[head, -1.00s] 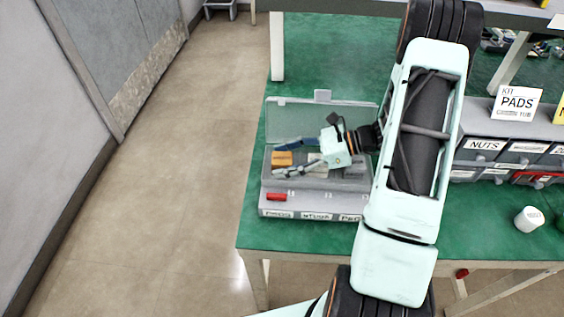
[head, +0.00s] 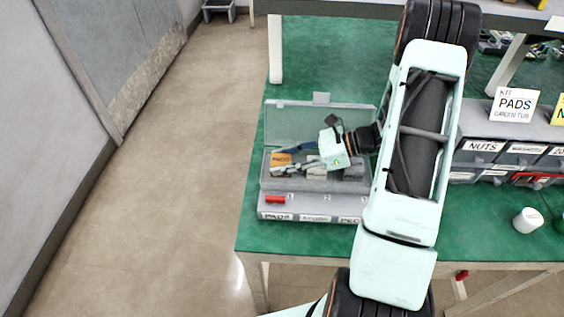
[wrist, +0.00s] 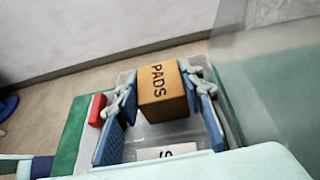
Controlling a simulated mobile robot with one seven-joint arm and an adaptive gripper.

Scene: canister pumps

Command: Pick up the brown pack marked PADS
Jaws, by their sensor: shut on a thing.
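The brown pack marked PADS (wrist: 160,88) is a small box-shaped pack with its lettering facing the wrist camera. In the head view the pack (head: 281,158) is at the left end of the open clear-lidded case (head: 271,184). My gripper (wrist: 160,95) has one blue-padded finger on each side of the pack and is shut on it. In the head view my gripper (head: 289,160) reaches into the case from the right, and its fingers partly cover the pack. Whether the pack touches the case floor is hidden.
A red piece (head: 275,199) lies at the case's front left, and a white label card (wrist: 167,151) shows below the pack.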

